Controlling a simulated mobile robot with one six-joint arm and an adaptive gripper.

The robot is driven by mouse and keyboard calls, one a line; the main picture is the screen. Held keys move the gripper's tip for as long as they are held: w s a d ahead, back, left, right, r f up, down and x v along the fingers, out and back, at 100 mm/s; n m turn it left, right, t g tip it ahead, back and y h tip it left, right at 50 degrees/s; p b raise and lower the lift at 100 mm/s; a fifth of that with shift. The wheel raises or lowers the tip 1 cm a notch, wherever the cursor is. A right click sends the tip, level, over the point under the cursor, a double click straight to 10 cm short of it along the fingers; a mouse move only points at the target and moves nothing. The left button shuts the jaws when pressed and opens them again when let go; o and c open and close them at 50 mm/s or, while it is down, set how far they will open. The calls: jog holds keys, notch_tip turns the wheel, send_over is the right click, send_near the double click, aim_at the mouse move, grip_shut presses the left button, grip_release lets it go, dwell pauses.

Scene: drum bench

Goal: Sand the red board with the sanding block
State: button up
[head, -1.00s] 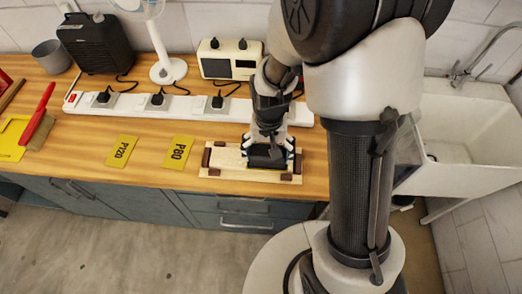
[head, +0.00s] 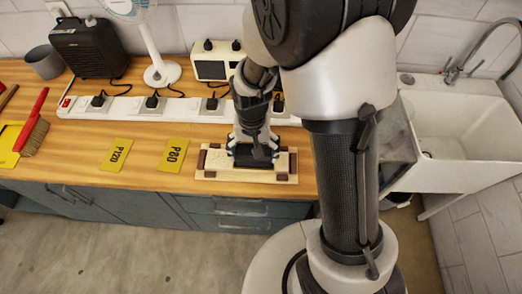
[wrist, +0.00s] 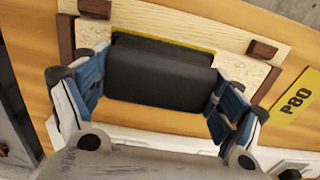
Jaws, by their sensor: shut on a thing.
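My gripper (head: 252,152) is shut on a black sanding block (wrist: 160,75), with its blue fingers at the block's two ends. A yellow edge shows along the block in the wrist view. The block is at a pale wooden board (head: 283,166), near its middle; I cannot tell whether it presses on the surface. The board looks pale, not red, with speckled patches beside the block in the wrist view. Dark reddish-brown stops (wrist: 262,49) stand around it. The block's underside and the board under it are hidden.
Yellow cards marked P80 (head: 173,156) and P120 (head: 115,155) lie left of the board. A white power strip (head: 130,107) with plugs runs behind. A red-handled brush (head: 34,128) lies far left; a sink (head: 460,125) is at right. The bench's front edge is close.

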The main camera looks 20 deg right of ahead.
aim_at(223, 159)
jog(key=shift+w+a, duration=0.3)
jog(key=shift+a, duration=0.65)
jog(key=shift+w+a, duration=0.25)
jog(key=shift+a, duration=0.7)
jog(key=shift+w+a, duration=0.3)
jog(key=shift+a, duration=0.65)
jog(key=shift+w+a+f, duration=0.1)
jog(key=shift+w+a, duration=0.15)
jog(key=shift+a, duration=0.55)
jog(key=shift+w+a+f, duration=0.1)
jog(key=shift+w+a, duration=0.15)
jog(key=shift+a, duration=0.55)
jog(key=shift+r+p, duration=0.15)
jog(key=shift+p, duration=0.2)
jog(key=shift+w+r+p, duration=0.1)
jog(key=shift+r+p, duration=0.35)
jog(key=shift+r, duration=0.1)
notch_tip(223, 159, up, 5)
jog(key=p, duration=0.3)
jog(key=shift+f, duration=0.1)
